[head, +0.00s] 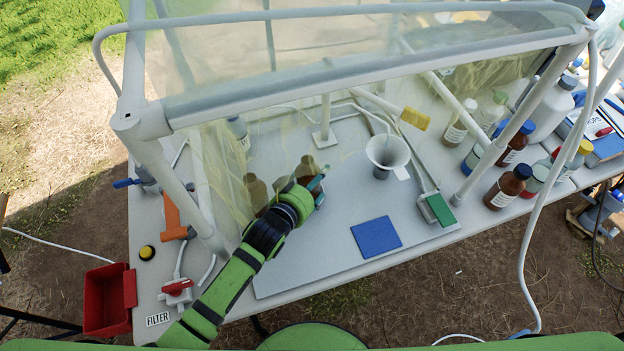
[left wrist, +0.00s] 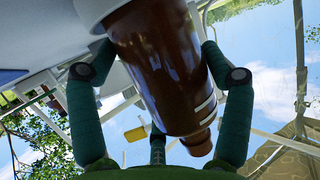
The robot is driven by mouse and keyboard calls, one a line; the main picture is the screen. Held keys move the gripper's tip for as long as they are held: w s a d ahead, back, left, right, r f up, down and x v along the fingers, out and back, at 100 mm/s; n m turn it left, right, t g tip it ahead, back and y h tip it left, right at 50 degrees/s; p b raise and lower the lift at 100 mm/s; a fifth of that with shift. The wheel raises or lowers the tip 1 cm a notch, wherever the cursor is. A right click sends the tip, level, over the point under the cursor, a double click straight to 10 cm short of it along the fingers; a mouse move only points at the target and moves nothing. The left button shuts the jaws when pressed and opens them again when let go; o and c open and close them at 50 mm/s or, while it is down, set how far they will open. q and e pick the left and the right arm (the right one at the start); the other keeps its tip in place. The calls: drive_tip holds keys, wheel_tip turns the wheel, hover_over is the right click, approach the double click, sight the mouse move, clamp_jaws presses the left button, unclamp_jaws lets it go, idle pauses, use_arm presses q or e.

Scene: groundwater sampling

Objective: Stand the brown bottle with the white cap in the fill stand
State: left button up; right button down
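My left gripper (head: 308,190) reaches in over the bench from the lower left. In the left wrist view its fingers (left wrist: 158,55) bend inward against both sides of a brown bottle (left wrist: 165,65), shut on it. The bottle's narrow neck points to the lower right and looks brown; I see no white cap on it. A pale band crosses its shoulder, and something white shows at its other end. In the head view this brown bottle (head: 306,168) shows just behind the fingers. A white funnel-shaped piece (head: 388,152) stands right of it; I cannot tell whether it is the fill stand. My right gripper is out of view.
Two brownish bottles (head: 256,190) stand left of the gripper by the yellowish film. White frame bars cross above. Several capped bottles (head: 508,187) crowd the right. The grey front board (head: 310,265) is mostly clear.

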use_arm(q)
drive_tip(key=shift+w, duration=0.1)
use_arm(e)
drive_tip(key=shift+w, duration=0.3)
use_arm(q)
drive_tip(key=shift+r, duration=0.35)
drive_tip(key=v, duration=1.2)
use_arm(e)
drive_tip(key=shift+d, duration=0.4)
use_arm(q)
drive_tip(key=shift+f, duration=0.15)
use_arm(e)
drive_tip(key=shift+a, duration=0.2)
